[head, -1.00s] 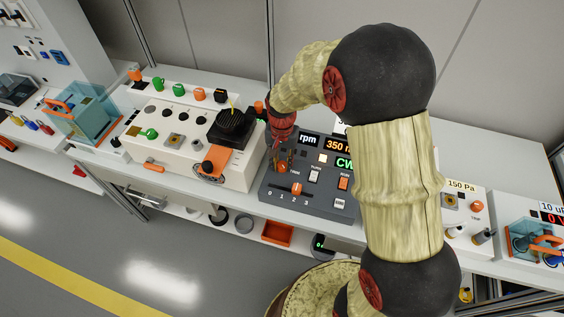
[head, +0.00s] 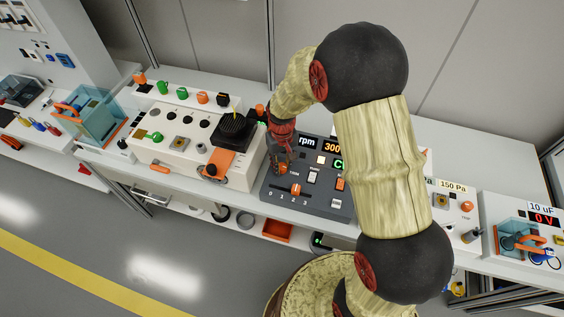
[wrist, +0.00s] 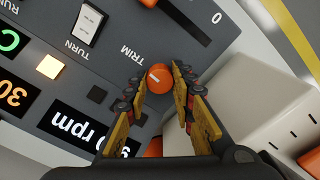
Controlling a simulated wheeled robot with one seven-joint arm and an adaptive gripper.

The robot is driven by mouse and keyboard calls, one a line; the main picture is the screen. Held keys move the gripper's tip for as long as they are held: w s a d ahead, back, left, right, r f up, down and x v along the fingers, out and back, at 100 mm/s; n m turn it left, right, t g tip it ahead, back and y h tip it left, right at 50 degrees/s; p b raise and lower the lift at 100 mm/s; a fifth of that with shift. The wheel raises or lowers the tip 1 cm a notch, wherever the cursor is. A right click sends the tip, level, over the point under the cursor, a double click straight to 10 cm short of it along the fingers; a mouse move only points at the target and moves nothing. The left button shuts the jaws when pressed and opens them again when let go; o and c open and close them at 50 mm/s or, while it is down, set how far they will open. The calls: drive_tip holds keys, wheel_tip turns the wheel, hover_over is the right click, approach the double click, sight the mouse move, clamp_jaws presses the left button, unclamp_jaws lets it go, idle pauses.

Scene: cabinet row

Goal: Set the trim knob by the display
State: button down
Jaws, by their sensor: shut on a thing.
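The trim knob (wrist: 160,78) is round and orange with a white pointer line, beside the printed word TRIM on a dark grey panel (wrist: 112,62). It shows small in the head view (head: 281,169), partly covered by my gripper (head: 283,158). In the wrist view my gripper (wrist: 155,85) is shut on the knob, a fingertip on either side. The display (head: 333,147) reads 300 in orange, its right end hidden by my arm. In the wrist view it is upside down and cut off at the left edge (wrist: 14,96), beside an rpm label (wrist: 75,125).
The same panel holds an orange-handled slider (head: 296,190) with a numbered scale, a white rocker switch (wrist: 88,25) and a lit square (wrist: 50,67). A cream console (head: 190,145) with several knobs stands close on the left. More instruments stand right of my arm.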

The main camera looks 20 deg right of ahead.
sight(282, 166)
drive_tip(key=shift+n, duration=0.4)
drive_tip(key=c, duration=1.5)
unclamp_jaws()
wheel_tip(282, 166, up, 12)
